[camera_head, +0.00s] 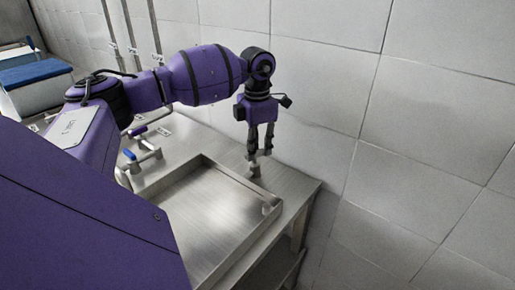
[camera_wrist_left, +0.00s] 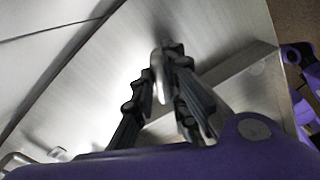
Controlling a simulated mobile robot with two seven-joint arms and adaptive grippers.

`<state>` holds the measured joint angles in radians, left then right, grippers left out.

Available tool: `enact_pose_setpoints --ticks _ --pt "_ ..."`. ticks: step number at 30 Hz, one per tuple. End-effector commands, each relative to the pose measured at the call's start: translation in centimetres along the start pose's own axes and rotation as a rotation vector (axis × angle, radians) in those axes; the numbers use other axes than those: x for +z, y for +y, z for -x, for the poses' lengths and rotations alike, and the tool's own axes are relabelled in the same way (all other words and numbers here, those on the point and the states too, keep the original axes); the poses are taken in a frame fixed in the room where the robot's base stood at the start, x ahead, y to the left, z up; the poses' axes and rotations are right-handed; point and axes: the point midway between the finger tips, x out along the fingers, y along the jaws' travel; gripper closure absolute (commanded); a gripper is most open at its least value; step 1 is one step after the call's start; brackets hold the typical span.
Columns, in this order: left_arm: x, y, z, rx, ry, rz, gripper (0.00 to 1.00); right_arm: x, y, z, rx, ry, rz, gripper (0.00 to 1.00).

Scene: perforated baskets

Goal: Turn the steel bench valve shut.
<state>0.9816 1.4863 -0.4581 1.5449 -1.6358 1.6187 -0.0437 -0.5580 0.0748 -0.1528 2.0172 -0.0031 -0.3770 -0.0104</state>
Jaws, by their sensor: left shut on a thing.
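The steel bench valve (camera_head: 256,171) is a small grey metal piece standing on the bench, just behind the right part of the tray. My left gripper (camera_head: 261,154) points down over it, with its fingers closed around its upper part. In the left wrist view, a shiny rounded steel piece (camera_wrist_left: 160,82) sits between the two dark fingertips. The fingers hide part of the valve, and I cannot tell how far it is turned. My right gripper is in neither view.
A shallow steel tray (camera_head: 188,171) takes up the front of the steel bench (camera_head: 307,189). Blue-handled pipe fittings (camera_head: 130,154) stand to its left. A tiled wall (camera_head: 320,80) rises close behind the gripper. A white box with a blue top (camera_head: 35,74) is at far left.

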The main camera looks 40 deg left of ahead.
Motion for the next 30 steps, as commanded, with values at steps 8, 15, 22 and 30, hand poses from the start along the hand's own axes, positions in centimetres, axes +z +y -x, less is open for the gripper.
enact_pose_setpoints --ticks 8,15,22,30 --pt "-0.1 -0.2 -0.1 0.001 0.002 -0.262 1.00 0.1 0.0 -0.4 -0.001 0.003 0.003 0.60" --pt "-0.1 -0.3 -0.1 0.001 0.001 -0.489 1.00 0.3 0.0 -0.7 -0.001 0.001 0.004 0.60" --pt "-0.2 -0.5 -0.1 0.001 0.001 -0.705 1.00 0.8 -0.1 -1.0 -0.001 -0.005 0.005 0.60" --pt "-0.3 -0.7 -0.1 0.001 0.000 -0.928 1.00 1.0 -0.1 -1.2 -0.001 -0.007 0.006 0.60"
